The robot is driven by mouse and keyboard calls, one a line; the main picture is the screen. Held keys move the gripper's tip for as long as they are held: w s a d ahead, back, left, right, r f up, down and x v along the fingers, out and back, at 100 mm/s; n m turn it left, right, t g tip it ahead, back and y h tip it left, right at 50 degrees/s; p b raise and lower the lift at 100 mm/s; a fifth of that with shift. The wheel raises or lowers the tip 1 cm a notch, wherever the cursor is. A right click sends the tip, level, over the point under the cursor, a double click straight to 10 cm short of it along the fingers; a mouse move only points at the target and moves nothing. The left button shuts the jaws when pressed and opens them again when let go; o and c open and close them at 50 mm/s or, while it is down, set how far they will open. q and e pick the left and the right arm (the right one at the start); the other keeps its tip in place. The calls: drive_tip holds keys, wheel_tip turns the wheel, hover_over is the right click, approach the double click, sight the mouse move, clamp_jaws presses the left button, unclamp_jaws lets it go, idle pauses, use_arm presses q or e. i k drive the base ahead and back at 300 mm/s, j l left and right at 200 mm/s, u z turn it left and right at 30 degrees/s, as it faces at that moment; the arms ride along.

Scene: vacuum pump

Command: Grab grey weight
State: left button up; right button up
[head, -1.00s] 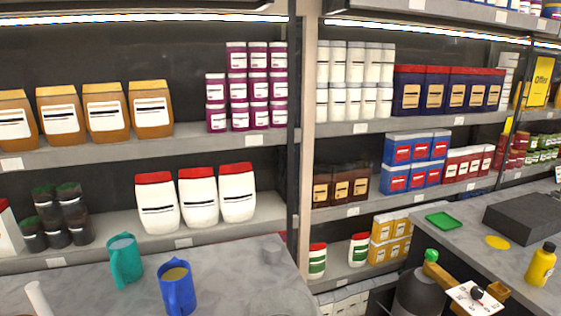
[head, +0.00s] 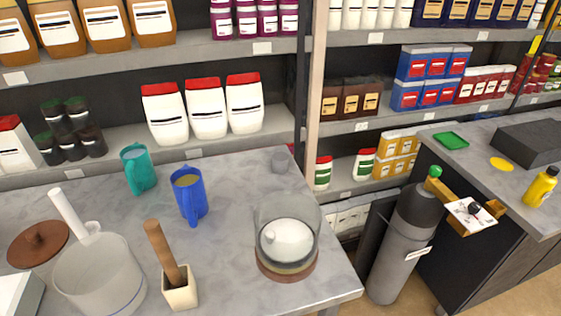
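Neither of my grippers shows in the head view.
A beaker (head: 97,278) and a wooden-handled tool (head: 165,254) are at front left. A grey gas cylinder (head: 405,245) stands beyond the table's right edge.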

sight(279, 159)
drive_tip(key=i+l+u, duration=0.1)
drive_tip(key=l, duration=0.35)
drive_tip(key=i+l+u, duration=0.1)
drive_tip(key=i+l, duration=0.15)
drive_tip(key=l, duration=0.2)
drive_tip(key=i+l+u, duration=0.1)
drive_tip(key=l, duration=0.35)
drive_tip(key=i+l+u, duration=0.15)
drive_tip(key=l, duration=0.35)
drive_tip(key=i+l+u, duration=0.1)
drive_tip(key=l, duration=0.4)
drive_tip(key=i+l+u, duration=0.1)
drive_tip(key=l, duration=0.4)
drive_tip(key=i, duration=0.05)
